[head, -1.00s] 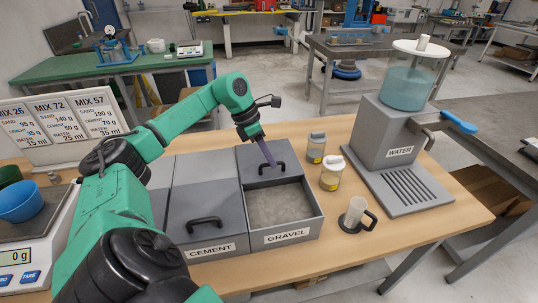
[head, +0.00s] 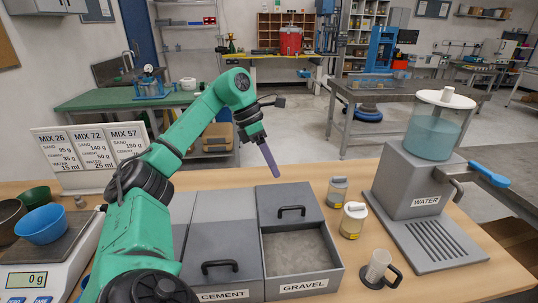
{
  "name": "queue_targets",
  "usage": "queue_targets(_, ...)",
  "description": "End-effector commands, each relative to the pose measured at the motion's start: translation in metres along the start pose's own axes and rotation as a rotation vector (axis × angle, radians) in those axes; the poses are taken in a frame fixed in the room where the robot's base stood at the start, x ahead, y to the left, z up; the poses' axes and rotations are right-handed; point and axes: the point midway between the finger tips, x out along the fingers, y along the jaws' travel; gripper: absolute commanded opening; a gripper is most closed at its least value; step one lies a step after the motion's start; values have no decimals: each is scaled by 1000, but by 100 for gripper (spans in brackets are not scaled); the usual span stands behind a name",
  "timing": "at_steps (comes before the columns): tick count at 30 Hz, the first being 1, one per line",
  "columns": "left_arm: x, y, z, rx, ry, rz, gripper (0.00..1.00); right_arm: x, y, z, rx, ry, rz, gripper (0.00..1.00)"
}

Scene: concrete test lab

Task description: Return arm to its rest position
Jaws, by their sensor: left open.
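My left arm comes in from the lower left in the head view. Its gripper (head: 269,159) points down and hangs above the back of the gravel bin (head: 301,289), apart from the lid handle. I see the purple finger part edge-on, and nothing shows between the fingers. The gravel bin's lid (head: 284,199) is slid back, so grey gravel (head: 299,253) shows in the front half. The cement bin (head: 222,295) beside it has its lid (head: 219,243) on. My right gripper is not in view.
A water dispenser (head: 409,190) stands at the right. Two jars (head: 352,220) and a clear measuring cup (head: 377,266) stand between it and the bins. A scale (head: 37,276) with a blue bowl (head: 41,224) and a mix sign (head: 93,158) are at the left.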

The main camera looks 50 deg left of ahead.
Motion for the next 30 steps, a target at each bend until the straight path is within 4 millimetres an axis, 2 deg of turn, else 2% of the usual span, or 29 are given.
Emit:
queue_targets(1, -13, 0, 2, 0, -3, 2, 46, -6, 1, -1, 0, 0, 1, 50)
queue_targets(5, -24, 0, 1, 0, -1, 0, 46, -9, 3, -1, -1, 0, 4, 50)
queue_targets(22, -25, 0, 0, 0, 2, 0, 46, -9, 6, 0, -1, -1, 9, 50)
queue_targets(25, -38, -3, 6, 0, 1, 0, 46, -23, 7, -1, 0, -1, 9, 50)
queue_targets(30, -74, -10, 21, 0, 1, 0, 46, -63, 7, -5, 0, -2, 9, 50)
